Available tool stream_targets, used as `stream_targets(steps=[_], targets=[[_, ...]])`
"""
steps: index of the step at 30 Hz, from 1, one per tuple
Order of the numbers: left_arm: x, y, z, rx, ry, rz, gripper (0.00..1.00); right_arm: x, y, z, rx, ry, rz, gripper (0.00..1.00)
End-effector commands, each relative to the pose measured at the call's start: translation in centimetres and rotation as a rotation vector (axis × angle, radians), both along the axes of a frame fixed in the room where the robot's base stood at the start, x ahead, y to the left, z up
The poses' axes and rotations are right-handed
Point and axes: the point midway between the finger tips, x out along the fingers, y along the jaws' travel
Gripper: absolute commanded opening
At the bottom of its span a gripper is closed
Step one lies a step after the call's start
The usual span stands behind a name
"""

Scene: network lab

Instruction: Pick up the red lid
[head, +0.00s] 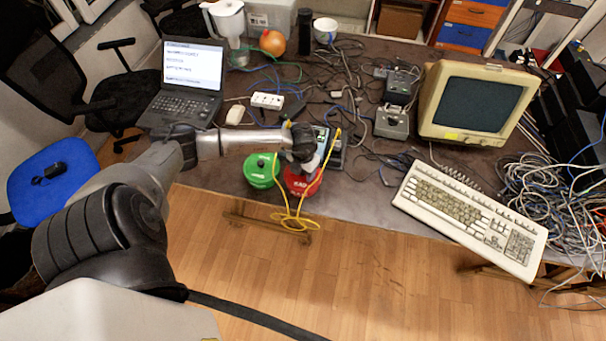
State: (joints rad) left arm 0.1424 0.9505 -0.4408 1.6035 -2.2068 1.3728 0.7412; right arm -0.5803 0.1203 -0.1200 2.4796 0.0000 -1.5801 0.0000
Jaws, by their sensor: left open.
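A red lid or lidded pot (297,187) sits near the front edge of the table, marked with white lettering. My left arm reaches across from the left, and my left gripper (307,166) is over the red lid, open. The gripper and wrist cover much of the lid's top, so I cannot tell whether the fingers touch it. My right gripper is not in view.
A green lidded pot (261,177) stands just left of the red one. A yellow cable (291,223) loops around here and hangs past the table edge. Loose cables clutter the table's middle.

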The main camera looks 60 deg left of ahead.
Motion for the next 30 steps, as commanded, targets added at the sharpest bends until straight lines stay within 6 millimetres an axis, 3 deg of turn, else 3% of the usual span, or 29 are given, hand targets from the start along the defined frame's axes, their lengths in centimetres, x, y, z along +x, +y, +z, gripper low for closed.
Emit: stream_targets(steps=[4,20,30], targets=[[-0.02,-0.01,0.0,0.0,0.0,0.0,0.55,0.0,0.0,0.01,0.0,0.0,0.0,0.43],[0.0,0.0,0.04,0.0,0.0,0.0,0.04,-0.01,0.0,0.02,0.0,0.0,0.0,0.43],[0.03,0.03,0.44,0.0,-0.001,0.0,0.03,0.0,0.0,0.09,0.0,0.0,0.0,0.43]])
